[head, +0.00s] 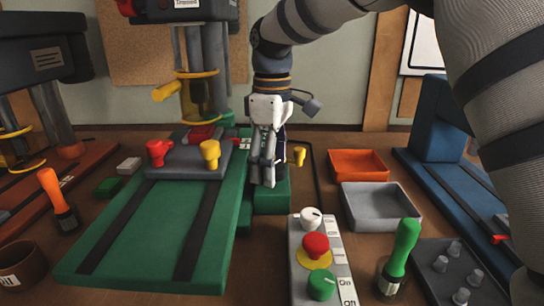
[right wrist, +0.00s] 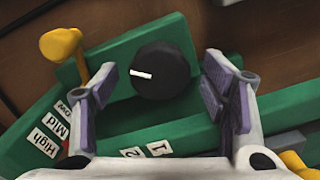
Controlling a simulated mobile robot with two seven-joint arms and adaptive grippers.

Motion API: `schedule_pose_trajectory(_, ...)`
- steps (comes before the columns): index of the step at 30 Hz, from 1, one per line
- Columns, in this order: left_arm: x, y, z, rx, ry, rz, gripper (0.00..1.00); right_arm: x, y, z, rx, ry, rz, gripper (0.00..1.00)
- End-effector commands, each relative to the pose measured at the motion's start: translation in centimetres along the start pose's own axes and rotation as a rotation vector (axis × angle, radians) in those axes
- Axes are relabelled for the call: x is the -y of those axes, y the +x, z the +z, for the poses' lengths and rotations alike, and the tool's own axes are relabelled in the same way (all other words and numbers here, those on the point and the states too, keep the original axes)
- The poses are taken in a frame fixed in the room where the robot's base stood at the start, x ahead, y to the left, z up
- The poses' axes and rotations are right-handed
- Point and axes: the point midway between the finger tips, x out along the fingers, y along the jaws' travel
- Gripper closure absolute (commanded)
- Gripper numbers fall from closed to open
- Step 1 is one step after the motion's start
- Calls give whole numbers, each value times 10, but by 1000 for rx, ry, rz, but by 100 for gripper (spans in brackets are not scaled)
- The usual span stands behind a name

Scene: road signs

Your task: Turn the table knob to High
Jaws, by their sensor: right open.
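A round black knob (right wrist: 161,71) with a white pointer line sits on a green block in the right wrist view. Its line points left in that view. Labels High, Mid and a partly covered third one (right wrist: 55,128) lie to the lower left, with a red mark near them. My right gripper (right wrist: 160,76) is open, its fingers on either side of the knob with visible gaps. In the head view my right gripper (head: 263,180) points down over the green block (head: 272,203) and hides the knob. My left gripper is not in view.
A yellow-knobbed lever (right wrist: 62,46) stands close to the left finger. Labels 2 and 1 (right wrist: 146,150) lie on the green edge. The head view shows a control box (head: 316,262), a grey tray (head: 380,207), an orange tray (head: 357,165) and a green drill-press base (head: 150,235).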

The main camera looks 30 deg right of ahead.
Motion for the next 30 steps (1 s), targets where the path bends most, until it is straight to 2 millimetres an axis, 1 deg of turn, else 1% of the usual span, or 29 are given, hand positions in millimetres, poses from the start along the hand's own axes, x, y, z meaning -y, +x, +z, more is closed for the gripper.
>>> schedule_pose_trajectory(2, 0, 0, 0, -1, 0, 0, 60, -1, -11, -1, -4, 0, 4, 33)
schedule_pose_trajectory(4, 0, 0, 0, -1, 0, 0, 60, -1, -27, -1, -5, 0, 4, 33)
schedule_pose_trajectory(9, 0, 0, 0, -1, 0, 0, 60, -1, -75, -1, -6, 1, 4, 33)
schedule_pose_trajectory(12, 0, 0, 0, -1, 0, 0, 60, 0, -96, -1, -3, 1, 2, 33)
schedule_pose_trajectory(15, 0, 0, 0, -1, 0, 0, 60, 0, -111, -1, -1, 0, 1, 33)
schedule_pose_trajectory(19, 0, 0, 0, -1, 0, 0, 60, 0, -118, 0, 0, -1, -1, 33)
schedule_pose_trajectory(30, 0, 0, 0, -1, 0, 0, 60, 0, -118, 0, 0, -1, -1, 33)
